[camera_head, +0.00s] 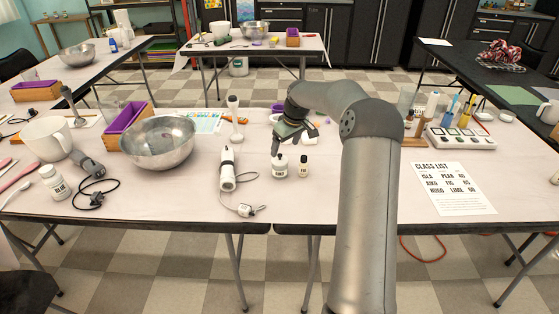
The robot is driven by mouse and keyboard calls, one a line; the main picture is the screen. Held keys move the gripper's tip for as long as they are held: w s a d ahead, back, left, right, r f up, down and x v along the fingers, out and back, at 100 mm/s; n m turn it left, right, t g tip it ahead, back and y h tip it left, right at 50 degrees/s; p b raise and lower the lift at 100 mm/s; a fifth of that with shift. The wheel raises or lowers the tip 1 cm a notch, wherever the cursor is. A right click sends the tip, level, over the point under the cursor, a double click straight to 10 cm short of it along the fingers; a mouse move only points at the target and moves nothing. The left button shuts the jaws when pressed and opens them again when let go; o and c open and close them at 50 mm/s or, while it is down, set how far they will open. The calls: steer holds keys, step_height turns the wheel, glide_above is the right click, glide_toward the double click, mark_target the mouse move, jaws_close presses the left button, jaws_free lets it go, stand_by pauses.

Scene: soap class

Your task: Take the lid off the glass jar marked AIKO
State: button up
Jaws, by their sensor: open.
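My gripper (293,139) is open and points down over the middle of the near table. I cannot make out the name AIKO on any jar. A small dark-capped bottle (304,167) with a pale label stands just right of the whitish jar.
A stick blender (228,170) with its cord lies left of the jar, by a steel bowl (157,143) and a purple-lined box (127,116). A class list sheet (454,188) lies right of my arm, below a tray of colour bottles (461,137). The front middle is clear.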

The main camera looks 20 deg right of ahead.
mark_target(281, 155)
steer(key=shift+w+p+x, duration=0.15)
steer(key=shift+p+x, duration=0.05)
steer(key=shift+x, duration=1.3)
steer(key=shift+w+p+x, duration=0.1)
steer(key=shift+p+x, duration=0.05)
steer(key=shift+x, duration=1.4)
steer(key=shift+a+r, duration=0.15)
steer(key=shift+a, duration=0.05)
steer(key=c, duration=1.1)
